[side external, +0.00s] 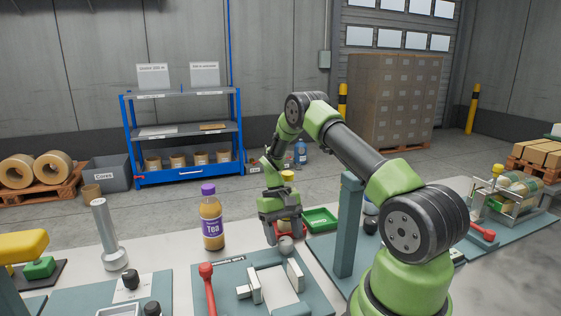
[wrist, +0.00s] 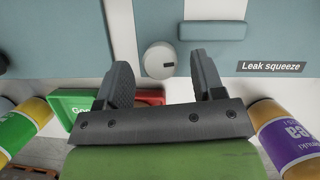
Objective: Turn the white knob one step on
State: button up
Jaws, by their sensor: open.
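The white knob (wrist: 158,58) is a round dial with a small dark mark near its rim, in the upper middle of the wrist view. It sits at the edge of a blue-grey panel (wrist: 120,20). My gripper (wrist: 158,66) is open, with one dark finger on each side of the knob in that view. Gaps show between the fingers and the knob, and nothing is held. In the side view my gripper (side external: 280,222) points down over the bench, just above a pale round knob (side external: 285,244). The gap in height is hard to judge there.
A tea bottle (side external: 212,222) stands left of my gripper, and a green tray (side external: 320,219) lies to its right. A red-handled lever (side external: 207,285) and pale blocks (side external: 294,275) are in front. A teal post (side external: 348,225) rises at the right. A "Leak squeeze" label (wrist: 272,67) lies beside the knob.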

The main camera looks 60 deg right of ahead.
notch_tip(320, 180, up, 8)
jog(key=shift+w+d+f, duration=0.15)
jog(key=shift+f, duration=0.1)
jog(key=s+a+r+n+t+h, duration=0.2)
jog(key=s+a+r+n+t, duration=0.1)
jog(key=a+r, duration=0.5)
jog(key=s+a+r+n+t+h, duration=0.1)
jog(key=s+a+r+n+t, duration=0.2)
jog(key=a+r, duration=0.5)
jog(key=shift+s+r+n+t+h, duration=0.45)
jog(key=shift+n+t, duration=0.25)
jog(key=shift+t, duration=0.3)
jog(key=w+d+f+n+g+h, duration=0.1)
jog(key=w+d+f+n, duration=0.1)
jog(key=d+f+n, duration=0.3)
jog(key=w+d+f+n+g+h, duration=0.1)
jog(key=w+d+f+n, duration=0.1)
jog(key=d+f+n, duration=0.3)
jog(key=w+d+f+n+g+h, duration=0.1)
jog(key=w+d+f+n, duration=0.1)
jog(key=d+f+n, duration=0.3)
notch_tip(320, 180, down, 11)
jog(key=shift+d+f+n+g, duration=0.15)
jog(key=shift+n+g, duration=0.25)
jog(key=shift+n, duration=1.9)
